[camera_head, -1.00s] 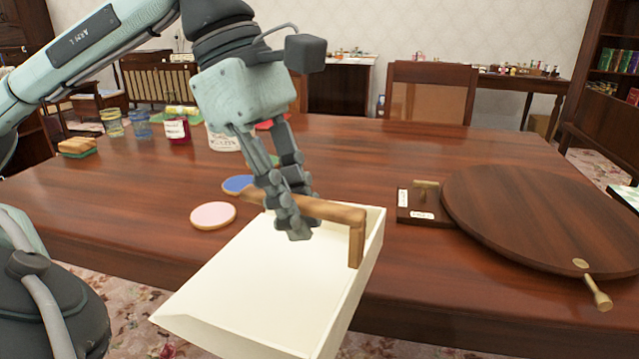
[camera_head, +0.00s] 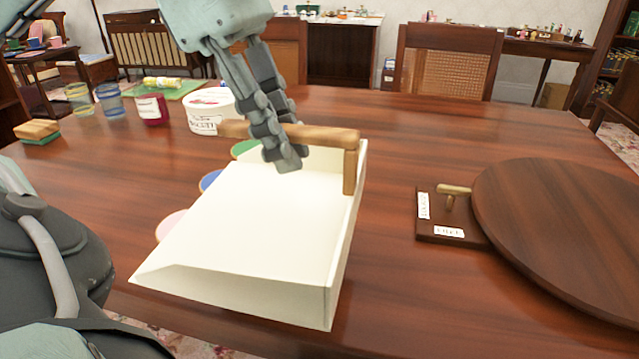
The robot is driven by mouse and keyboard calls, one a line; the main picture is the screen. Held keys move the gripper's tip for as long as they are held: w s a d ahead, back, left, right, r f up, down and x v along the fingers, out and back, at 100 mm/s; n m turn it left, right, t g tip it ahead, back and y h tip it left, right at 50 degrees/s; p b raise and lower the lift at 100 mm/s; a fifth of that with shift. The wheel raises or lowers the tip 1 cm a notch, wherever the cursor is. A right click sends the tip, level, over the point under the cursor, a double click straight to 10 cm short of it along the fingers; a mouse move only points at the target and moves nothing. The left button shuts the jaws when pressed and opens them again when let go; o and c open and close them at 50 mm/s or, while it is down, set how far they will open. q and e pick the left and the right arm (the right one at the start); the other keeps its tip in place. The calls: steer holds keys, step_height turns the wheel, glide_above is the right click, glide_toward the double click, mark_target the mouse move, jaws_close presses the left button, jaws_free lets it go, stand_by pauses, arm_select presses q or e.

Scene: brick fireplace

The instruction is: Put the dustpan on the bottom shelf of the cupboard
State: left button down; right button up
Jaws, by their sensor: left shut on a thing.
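The dustpan (camera_head: 250,230) is a cream, open-fronted pan with a wooden bar handle (camera_head: 320,137) along its back. It is in the middle of the head view, in front of or over the near part of the table. My left gripper (camera_head: 283,160) is shut on the handle from above, with its fingers around the wood. I cannot tell whether the pan's underside touches the table. My right gripper is not in view. No cupboard is clearly recognisable in view.
The dark wooden table (camera_head: 400,130) bears a round wooden board (camera_head: 570,225) at right. Coasters, partly hidden, lie beside the dustpan. A white tub (camera_head: 205,112), a red jar (camera_head: 152,109), glasses and a brush (camera_head: 38,131) stand at the left. A chair (camera_head: 447,62) is behind.

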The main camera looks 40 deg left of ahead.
arm_select(q)
glide_above(320, 172)
steer(key=s+d, duration=0.2)
steer(key=s, duration=0.2)
steer(key=f, duration=0.4)
steer(key=shift+w+f, duration=0.1)
steer(key=shift+w, duration=0.1)
steer(key=w, duration=0.1)
steer(key=w+a+f, duration=0.1)
steer(key=w+f+p, duration=0.1)
steer(key=shift+w+a+f, duration=0.1)
steer(key=shift+w+a, duration=0.15)
steer(key=shift+w+a+f, duration=0.1)
steer(key=shift+w+f, duration=0.05)
steer(key=shift+f, duration=0.05)
step_height(320, 172, down, 4)
steer(key=shift+r+b, duration=0.2)
steer(key=shift+b, duration=0.5)
steer(key=shift+f, duration=0.15)
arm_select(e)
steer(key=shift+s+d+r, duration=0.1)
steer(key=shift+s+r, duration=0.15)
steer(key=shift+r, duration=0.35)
arm_select(q)
steer(key=shift+f, duration=0.15)
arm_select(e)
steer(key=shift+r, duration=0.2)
